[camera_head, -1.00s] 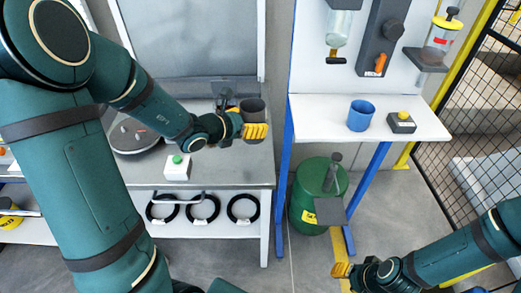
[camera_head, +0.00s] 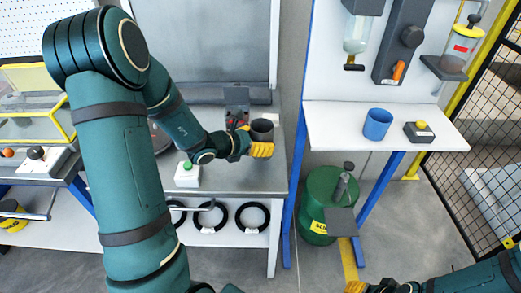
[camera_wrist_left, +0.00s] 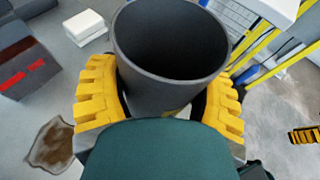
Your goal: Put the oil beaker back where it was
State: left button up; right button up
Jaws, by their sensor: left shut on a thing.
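My left gripper (camera_head: 258,149) is shut on a dark grey beaker (camera_head: 262,129) over the right part of the grey bench (camera_head: 262,178). The left wrist view shows the beaker (camera_wrist_left: 165,95) between the yellow finger pads, with its open rim facing the camera; its inside looks dark and I cannot tell if it holds oil. I cannot tell whether its base touches the bench. A blue cup (camera_head: 377,124) stands on the white shelf to the right. My right gripper (camera_head: 357,287) is at the bottom edge, partly cut off.
A dark box with red marks (camera_head: 237,97) stands behind the beaker. A white box with a green button (camera_head: 187,174) is left of it. A brown puddle (camera_wrist_left: 50,145) shows in the left wrist view. A green drum (camera_head: 318,205) stands between bench and shelf.

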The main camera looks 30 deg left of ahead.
pick_arm(q)
jog(key=shift+f+b, duration=0.35)
jog(key=shift+f, duration=1.3)
jog(key=shift+f, duration=0.1)
jog(key=shift+f, duration=0.1)
jog(key=o, duration=1.3)
jog(key=shift+r, duration=0.25)
jog(key=p+v, duration=0.1)
jog(key=v, duration=1.1)
jog(key=shift+p, duration=0.4)
